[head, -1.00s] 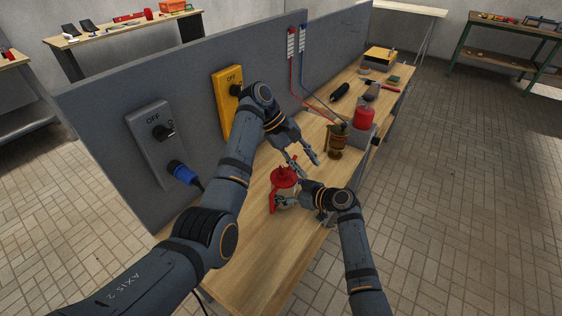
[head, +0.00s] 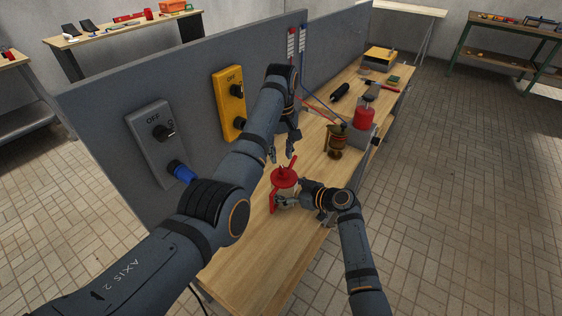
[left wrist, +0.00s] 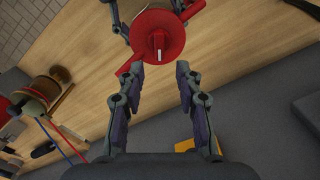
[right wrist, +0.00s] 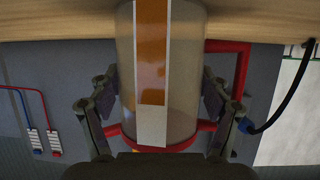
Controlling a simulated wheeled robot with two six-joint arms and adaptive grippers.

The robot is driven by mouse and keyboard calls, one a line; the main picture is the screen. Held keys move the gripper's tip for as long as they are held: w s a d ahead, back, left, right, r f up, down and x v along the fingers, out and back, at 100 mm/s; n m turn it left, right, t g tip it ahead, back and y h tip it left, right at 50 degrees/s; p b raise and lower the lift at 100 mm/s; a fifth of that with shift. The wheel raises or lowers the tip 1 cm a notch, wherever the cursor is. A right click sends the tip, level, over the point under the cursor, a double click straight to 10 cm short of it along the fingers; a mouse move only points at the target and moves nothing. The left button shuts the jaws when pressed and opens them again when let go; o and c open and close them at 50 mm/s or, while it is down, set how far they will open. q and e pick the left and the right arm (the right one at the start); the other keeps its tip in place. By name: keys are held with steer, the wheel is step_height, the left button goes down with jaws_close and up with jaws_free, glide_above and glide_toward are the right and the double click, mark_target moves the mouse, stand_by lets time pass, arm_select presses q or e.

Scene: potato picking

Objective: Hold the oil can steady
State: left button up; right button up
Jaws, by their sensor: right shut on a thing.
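The oil can (head: 284,178) stands on the workbench, with a red lid, spout and handle. In the left wrist view its round red lid (left wrist: 158,25) with a raised knob lies just beyond my fingertips. The right wrist view shows its clear body (right wrist: 185,75) with an amber window, between my fingers. My right gripper (right wrist: 160,95) is shut on the can's body from the side. My left gripper (head: 282,154) is open and empty, fingers pointing down just behind the lid; whether it touches the can cannot be told.
A grey partition (head: 90,130) carries a grey switch box (head: 152,140) and a yellow switch box (head: 231,100). The near bench top is clear.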

mark_target(283, 172)
arm_select(q)
steer(key=shift+f, duration=2)
steer(key=shift+c, duration=0.3)
jaws_close()
